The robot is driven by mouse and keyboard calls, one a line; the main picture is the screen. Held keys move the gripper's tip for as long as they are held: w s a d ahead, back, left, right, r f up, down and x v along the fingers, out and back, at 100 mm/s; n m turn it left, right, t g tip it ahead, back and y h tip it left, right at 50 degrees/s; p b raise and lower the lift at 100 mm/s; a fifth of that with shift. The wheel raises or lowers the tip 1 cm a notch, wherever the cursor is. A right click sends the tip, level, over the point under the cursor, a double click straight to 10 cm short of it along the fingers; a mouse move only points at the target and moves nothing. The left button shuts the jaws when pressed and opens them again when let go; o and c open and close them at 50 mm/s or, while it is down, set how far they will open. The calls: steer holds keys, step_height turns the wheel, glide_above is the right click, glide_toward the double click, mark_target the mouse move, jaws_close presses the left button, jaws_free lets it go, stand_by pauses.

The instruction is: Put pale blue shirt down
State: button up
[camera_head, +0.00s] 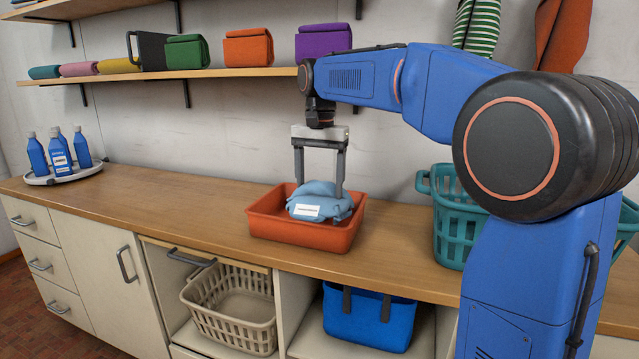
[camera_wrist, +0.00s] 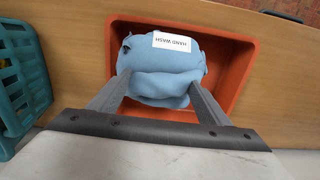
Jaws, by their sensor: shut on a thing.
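The pale blue shirt (camera_head: 318,200) is a bunched bundle with a white label, inside the orange-red tub (camera_head: 262,222) on the wooden counter. My gripper (camera_head: 320,190) points straight down over the tub, its two fingers on either side of the shirt and shut on it. In the wrist view the shirt (camera_wrist: 165,75) lies between the fingers (camera_wrist: 158,88), its label reading "HAND WASH", with the tub's walls (camera_wrist: 240,60) around it. I cannot tell whether the shirt's underside touches the tub floor.
A teal basket (camera_head: 455,225) stands on the counter to the right. Blue bottles (camera_head: 60,150) stand on a round tray (camera_head: 62,175) at the left. A shelf (camera_head: 215,73) with folded cloths runs above. The counter (camera_head: 190,195) left of the tub is clear.

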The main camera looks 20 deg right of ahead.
steer(key=shift+f, duration=0.4)
steer(key=o, duration=1.6)
steer(key=shift+c, duration=0.2)
step_height(320, 180, up, 13)
steer(key=shift+r, duration=0.1)
